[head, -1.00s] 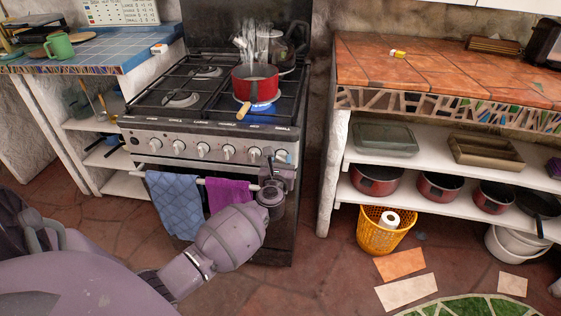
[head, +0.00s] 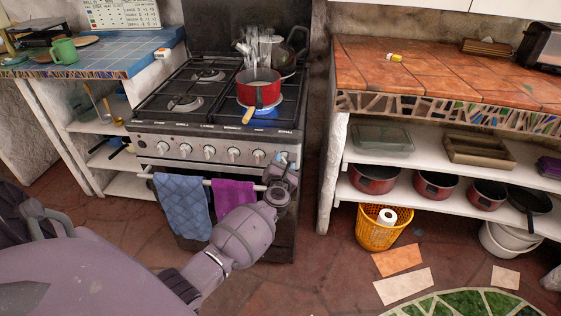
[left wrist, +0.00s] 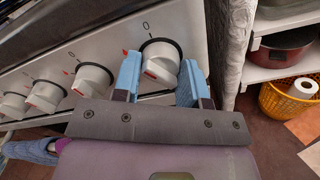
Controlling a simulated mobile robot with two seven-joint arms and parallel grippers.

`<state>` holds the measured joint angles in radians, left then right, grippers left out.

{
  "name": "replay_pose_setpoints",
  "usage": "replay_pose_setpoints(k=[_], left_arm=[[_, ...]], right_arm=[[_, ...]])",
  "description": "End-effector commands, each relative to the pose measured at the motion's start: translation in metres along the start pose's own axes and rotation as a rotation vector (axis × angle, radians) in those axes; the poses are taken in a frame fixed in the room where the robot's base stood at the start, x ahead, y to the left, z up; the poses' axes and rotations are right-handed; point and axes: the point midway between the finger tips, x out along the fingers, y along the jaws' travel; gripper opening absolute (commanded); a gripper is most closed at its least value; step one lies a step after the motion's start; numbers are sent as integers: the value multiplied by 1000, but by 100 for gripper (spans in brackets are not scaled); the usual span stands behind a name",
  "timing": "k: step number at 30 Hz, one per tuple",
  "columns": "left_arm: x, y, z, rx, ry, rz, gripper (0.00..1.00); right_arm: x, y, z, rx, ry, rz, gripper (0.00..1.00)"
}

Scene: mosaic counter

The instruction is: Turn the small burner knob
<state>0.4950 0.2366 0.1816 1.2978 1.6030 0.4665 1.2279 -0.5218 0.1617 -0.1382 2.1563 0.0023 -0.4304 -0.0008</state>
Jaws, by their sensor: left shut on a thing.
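The stove (head: 215,140) has a row of several white knobs with red marks along its front. My left gripper (head: 281,160) is at the rightmost knob. In the left wrist view that knob (left wrist: 160,62) sits between the two blue fingers of the left gripper (left wrist: 160,80), and the gripper is shut on it. The knob's red mark faces down and left, with a "0" printed above. The head view hides most of this knob behind the gripper. My right gripper is not in view.
A blue towel (head: 183,205) and a purple towel (head: 233,196) hang from the oven rail. A shelf unit with red pans (head: 374,178) and a yellow basket (head: 384,228) stands to the right.

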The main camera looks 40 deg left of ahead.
Motion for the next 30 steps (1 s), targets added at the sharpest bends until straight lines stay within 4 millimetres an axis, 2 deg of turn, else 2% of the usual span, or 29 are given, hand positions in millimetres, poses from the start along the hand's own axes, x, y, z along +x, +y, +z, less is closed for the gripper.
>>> replay_pose_setpoints(k=[3,15,30], left_arm=[[0,2,4,107,-2,2,16],[0,1,3,410,-2,1,15],[0,0,1,540,-1,0,16]], right_arm=[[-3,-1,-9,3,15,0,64],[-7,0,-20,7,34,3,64],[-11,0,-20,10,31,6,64]])
